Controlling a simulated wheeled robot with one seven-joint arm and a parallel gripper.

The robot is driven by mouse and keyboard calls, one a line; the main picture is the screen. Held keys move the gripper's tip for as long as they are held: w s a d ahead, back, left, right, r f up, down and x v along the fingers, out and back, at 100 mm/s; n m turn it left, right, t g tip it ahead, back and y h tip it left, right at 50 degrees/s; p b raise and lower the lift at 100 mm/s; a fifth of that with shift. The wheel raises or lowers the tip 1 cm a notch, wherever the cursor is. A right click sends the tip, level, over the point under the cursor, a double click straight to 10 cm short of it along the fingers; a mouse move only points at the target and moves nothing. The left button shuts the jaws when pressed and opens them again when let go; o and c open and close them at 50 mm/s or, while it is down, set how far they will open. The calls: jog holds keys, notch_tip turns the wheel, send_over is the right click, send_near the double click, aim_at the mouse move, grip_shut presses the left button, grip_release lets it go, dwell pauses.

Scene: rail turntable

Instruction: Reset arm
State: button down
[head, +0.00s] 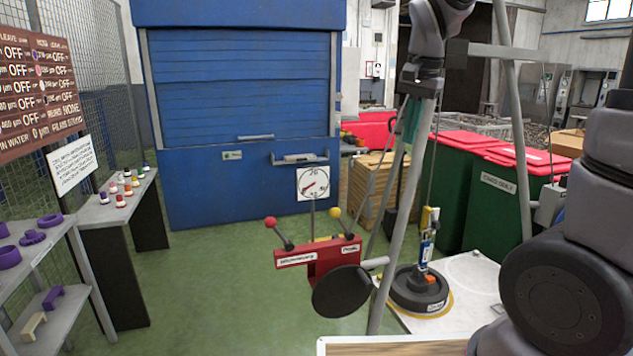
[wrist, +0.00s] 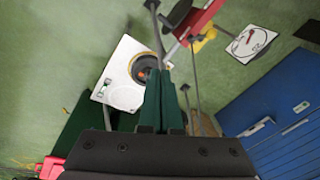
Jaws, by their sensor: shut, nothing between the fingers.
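My gripper (head: 411,122) hangs from my arm at the upper middle right of the head view, beside the grey frame legs. In the wrist view my gripper (wrist: 164,78) shows its dark green fingers together, with nothing held between them. Below it in the head view is a red lever box (head: 324,262) with a red-knobbed and a yellow-knobbed lever and a black disc in front. A round black weight (head: 416,291) sits on a white platform (head: 474,275). My gripper appears apart from these things.
A round dial sign (head: 313,184) stands before the blue shutter (head: 236,100). Green bins (head: 490,190) with red lids stand at right. Grey frame legs (head: 404,210) rise close to my gripper. Shelves (head: 93,215) with small pieces line the left. Green floor is clear at centre left.

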jog(key=s+d+r+n+t, duration=0.2)
jog(key=s, duration=0.5)
jog(key=s+d+r+n+t+y, duration=0.1)
jog(key=s+d+r+n+t, duration=0.1)
jog(key=s, duration=0.6)
jog(key=shift+r+t, duration=0.5)
jog(key=shift+r, duration=0.1)
jog(key=shift+d, duration=0.1)
dwell(1.5)
